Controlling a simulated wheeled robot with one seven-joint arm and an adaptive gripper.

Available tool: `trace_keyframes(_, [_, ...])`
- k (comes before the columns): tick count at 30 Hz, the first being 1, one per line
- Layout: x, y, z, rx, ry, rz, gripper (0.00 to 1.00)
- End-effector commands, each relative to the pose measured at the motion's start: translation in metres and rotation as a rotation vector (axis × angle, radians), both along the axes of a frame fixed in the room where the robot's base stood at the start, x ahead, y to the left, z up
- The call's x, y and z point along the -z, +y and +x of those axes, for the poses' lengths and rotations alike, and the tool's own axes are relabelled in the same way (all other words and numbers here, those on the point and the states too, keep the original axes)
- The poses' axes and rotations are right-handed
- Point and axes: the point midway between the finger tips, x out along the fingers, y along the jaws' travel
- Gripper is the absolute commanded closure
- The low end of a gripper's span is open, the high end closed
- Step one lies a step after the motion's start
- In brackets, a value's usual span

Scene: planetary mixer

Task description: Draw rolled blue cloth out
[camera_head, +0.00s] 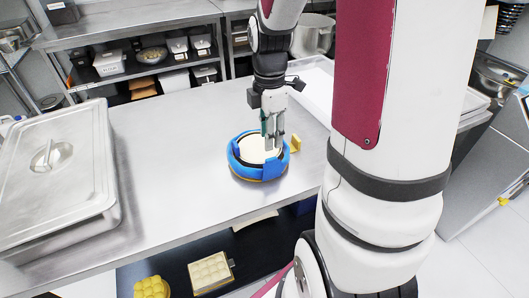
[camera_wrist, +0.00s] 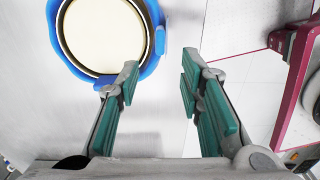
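A blue cloth (camera_head: 241,170) is wrapped as a ring around a round pan with a cream-coloured inside (camera_head: 250,148), on the steel table (camera_head: 180,190). In the wrist view the blue ring (camera_wrist: 150,66) is at the upper left, cut off by the top edge. My gripper (camera_head: 273,145) points down over the right part of the pan and hides some of it. In the wrist view my gripper (camera_wrist: 160,80) shows its two teal-padded fingers spread apart with nothing between them. The left finger overlaps the ring's lower right edge; I cannot tell whether it touches.
A yellow piece (camera_head: 295,143) stands at the ring's right side. A large lidded steel container (camera_head: 55,170) fills the table's left. A lower shelf holds a yellow item (camera_head: 151,288) and a pale tray (camera_head: 210,271). The table between container and ring is clear.

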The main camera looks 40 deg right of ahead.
Motion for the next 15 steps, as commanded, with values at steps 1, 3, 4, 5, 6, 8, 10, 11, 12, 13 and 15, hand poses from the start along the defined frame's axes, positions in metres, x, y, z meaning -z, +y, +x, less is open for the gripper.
trace_keyframes(1, [0.011, 0.001, -0.001, 0.000, 0.005, 0.003, 0.66])
trace_keyframes(3, [0.023, 0.001, -0.001, 0.000, 0.005, 0.002, 0.66])
trace_keyframes(4, [0.029, 0.001, -0.001, 0.000, 0.005, 0.003, 0.66])
trace_keyframes(5, [0.034, 0.001, -0.001, 0.000, 0.005, 0.002, 0.66])
trace_keyframes(6, [0.041, 0.001, -0.001, 0.000, 0.005, 0.001, 0.66])
trace_keyframes(8, [0.051, 0.001, -0.001, 0.000, 0.005, 0.001, 0.66])
trace_keyframes(10, [0.062, 0.001, -0.002, 0.000, 0.005, 0.001, 0.66])
trace_keyframes(11, [0.066, 0.001, -0.001, 0.000, 0.003, 0.001, 0.66])
trace_keyframes(12, [0.071, 0.001, -0.001, 0.000, 0.004, 0.001, 0.66])
trace_keyframes(13, [0.075, 0.001, -0.001, 0.000, 0.003, 0.001, 0.66])
trace_keyframes(15, [0.081, 0.001, -0.001, 0.000, 0.002, 0.001, 0.66])
